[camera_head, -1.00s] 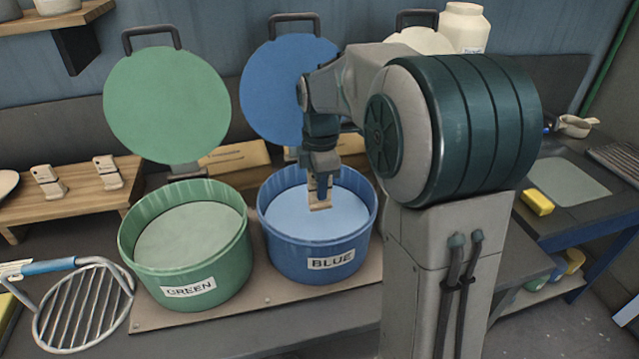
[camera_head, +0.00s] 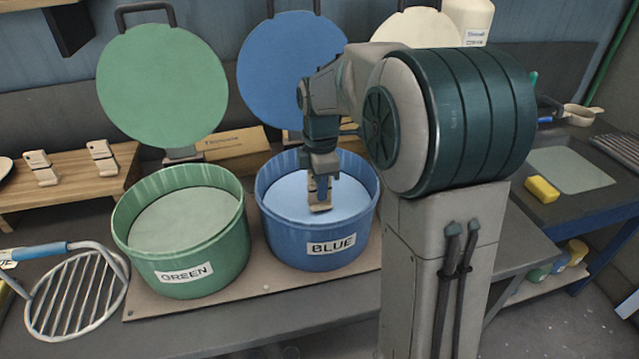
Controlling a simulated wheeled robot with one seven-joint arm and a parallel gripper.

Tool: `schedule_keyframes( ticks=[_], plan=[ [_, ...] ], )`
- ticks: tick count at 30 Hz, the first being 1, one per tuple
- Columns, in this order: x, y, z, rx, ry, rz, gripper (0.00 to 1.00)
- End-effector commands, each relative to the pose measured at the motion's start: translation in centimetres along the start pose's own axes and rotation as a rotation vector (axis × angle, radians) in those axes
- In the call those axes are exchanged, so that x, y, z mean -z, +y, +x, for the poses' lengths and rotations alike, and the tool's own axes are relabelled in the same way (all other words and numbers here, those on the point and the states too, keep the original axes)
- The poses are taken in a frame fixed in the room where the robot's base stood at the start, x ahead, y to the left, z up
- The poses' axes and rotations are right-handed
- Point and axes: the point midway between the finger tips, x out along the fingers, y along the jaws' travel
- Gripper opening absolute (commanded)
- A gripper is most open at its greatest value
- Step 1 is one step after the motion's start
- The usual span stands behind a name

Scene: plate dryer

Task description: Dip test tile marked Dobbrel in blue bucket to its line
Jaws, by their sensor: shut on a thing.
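The blue bucket (camera_head: 318,252) stands in the middle, labelled BLUE, with its blue lid (camera_head: 285,75) raised behind it. Pale blue liquid (camera_head: 345,199) fills much of it. My gripper (camera_head: 319,196) points down inside the bucket's rim and is shut on a small beige tile (camera_head: 320,207). The tile is low over the liquid; I cannot tell how far it is in, and its line and any marking are not readable. Two other beige tiles stand on the wooden rack at the left, one at the left (camera_head: 40,168) and one further right (camera_head: 103,157).
The green bucket (camera_head: 180,262) stands open just left of the blue one, its green lid (camera_head: 162,85) raised. A wire rack with a blue handle (camera_head: 78,295) lies at front left. A yellow sponge (camera_head: 542,189) is on the right counter. My arm hides the area right of the blue bucket.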

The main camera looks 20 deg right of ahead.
Motion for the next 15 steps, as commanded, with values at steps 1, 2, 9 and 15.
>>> schedule_keyframes(
  ticks=[1, 2, 9, 15],
  plan=[
    [0.0, 0.0, 0.5, 0.0, 0.0, 0.0, 0.0],
    [0.0, 0.0, 0.6, 0.0, 0.0, 0.0, 0.0],
    [0.0, 0.0, 1.8, 0.001, 0.0, 0.0, 0.0],
    [0.0, 0.0, 2.8, 0.0, 0.0, 0.0, 0.0]
  ],
)
